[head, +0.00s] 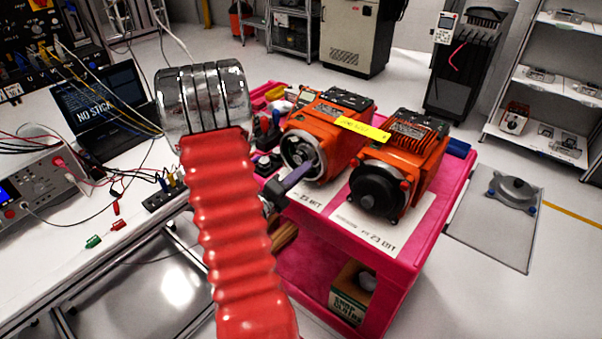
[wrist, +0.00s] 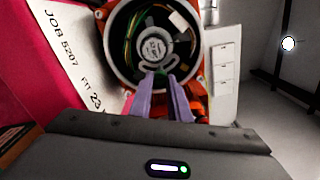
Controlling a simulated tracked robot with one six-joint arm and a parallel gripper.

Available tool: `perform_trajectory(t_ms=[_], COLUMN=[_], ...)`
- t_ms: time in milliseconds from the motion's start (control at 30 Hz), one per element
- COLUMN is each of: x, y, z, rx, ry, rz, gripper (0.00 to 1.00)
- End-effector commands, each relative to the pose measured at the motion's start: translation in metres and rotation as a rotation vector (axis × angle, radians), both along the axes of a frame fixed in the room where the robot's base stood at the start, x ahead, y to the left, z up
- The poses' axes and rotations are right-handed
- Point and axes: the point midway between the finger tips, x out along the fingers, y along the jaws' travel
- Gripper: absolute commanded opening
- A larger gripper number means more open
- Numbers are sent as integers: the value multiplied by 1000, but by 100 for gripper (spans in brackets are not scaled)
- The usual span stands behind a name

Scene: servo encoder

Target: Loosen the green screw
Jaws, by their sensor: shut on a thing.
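The left orange motor (head: 327,125) stands on the pink cart with its round end open. In the wrist view its open housing (wrist: 109,45) shows coloured wires and a round pale encoder disc (wrist: 154,48) with a grey curved bracket below it. My gripper (head: 312,163) reaches into the lower part of this opening. In the wrist view its purple fingers (wrist: 160,80) are closed at the bracket, just below the disc. The green screw cannot be made out; the fingertips hide the spot they grip.
A second orange motor (head: 404,150) with a black round cover stands close on the right. A yellow label (head: 363,128) lies across both motors. Paper job sheets (head: 385,238) lie on the pink cart (head: 425,235). A bench (head: 130,230) with a laptop is at left.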

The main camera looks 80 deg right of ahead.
Motion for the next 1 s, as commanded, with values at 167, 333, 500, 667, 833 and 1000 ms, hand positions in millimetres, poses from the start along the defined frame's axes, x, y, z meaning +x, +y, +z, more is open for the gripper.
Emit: perform_trajectory(t_ms=[167, 333, 500, 667, 833, 1000], x=[3, 2, 1, 1, 4, 11], y=[-1, -1, 0, 0, 5, 21], z=[-1, -1, -1, 0, -1, 0], rx=[2, 2, 1, 1, 2, 1], ry=[-2, -2, -2, -1, -2, -1], rz=[9, 5, 4, 3, 3, 5], gripper=[18, 30, 36, 36, 36, 36])
